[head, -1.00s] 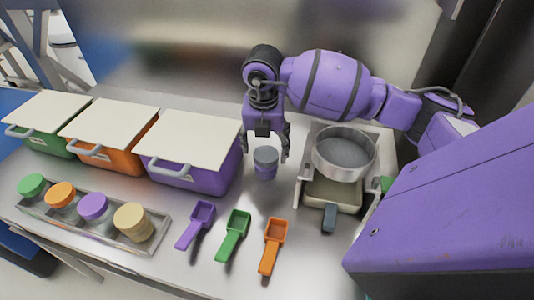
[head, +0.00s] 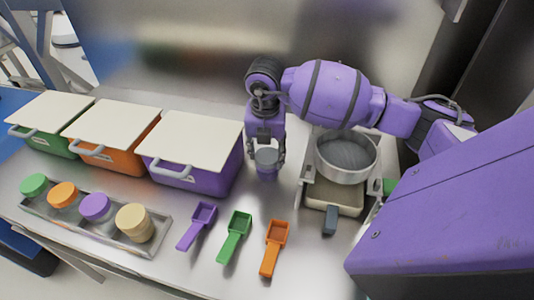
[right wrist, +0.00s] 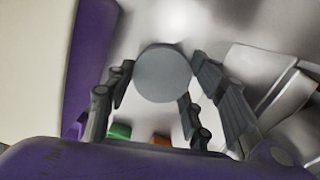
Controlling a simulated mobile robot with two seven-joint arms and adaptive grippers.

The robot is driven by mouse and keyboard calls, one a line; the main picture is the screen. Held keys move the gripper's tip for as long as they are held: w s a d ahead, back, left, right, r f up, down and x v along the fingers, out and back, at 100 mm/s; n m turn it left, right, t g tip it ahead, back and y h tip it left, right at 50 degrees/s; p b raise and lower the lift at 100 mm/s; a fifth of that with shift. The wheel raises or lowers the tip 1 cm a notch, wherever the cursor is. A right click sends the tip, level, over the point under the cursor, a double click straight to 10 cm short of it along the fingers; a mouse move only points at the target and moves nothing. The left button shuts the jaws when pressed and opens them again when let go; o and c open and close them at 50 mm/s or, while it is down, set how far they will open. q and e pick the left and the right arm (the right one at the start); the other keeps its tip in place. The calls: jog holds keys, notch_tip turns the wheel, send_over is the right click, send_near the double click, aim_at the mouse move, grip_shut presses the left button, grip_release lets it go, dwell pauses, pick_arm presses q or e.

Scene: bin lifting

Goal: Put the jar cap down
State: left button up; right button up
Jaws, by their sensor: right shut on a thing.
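A small jar (head: 267,174) with purple showing in its lower part stands on the metal table, just right of the purple bin. A round grey cap (head: 266,157) sits at its top. My right gripper (head: 267,153) comes down from above, with its fingers shut on the grey cap from both sides. In the right wrist view the cap (right wrist: 163,75) is a flat grey disc between the fingers. The jar below it is hidden there. I cannot tell whether cap and jar are joined. My left gripper is not in view.
Lidded green, orange and purple bins (head: 185,178) stand at left. A tray (head: 75,226) of capped jars lies in front of them. Purple, green and orange scoops (head: 273,248) lie at front centre. A device with a round grey pan (head: 346,157) stands right of my gripper.

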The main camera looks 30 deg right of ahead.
aim_at(266, 154)
jog(key=shift+r, duration=0.5)
notch_tip(266, 154, up, 2)
jog(key=shift+r, duration=0.2)
jog(key=s+a+r, duration=0.5)
jog(key=a+r, duration=0.4)
jog(key=a, duration=0.4)
jog(key=shift+s+r, duration=0.2)
jog(key=shift+r, duration=0.1)
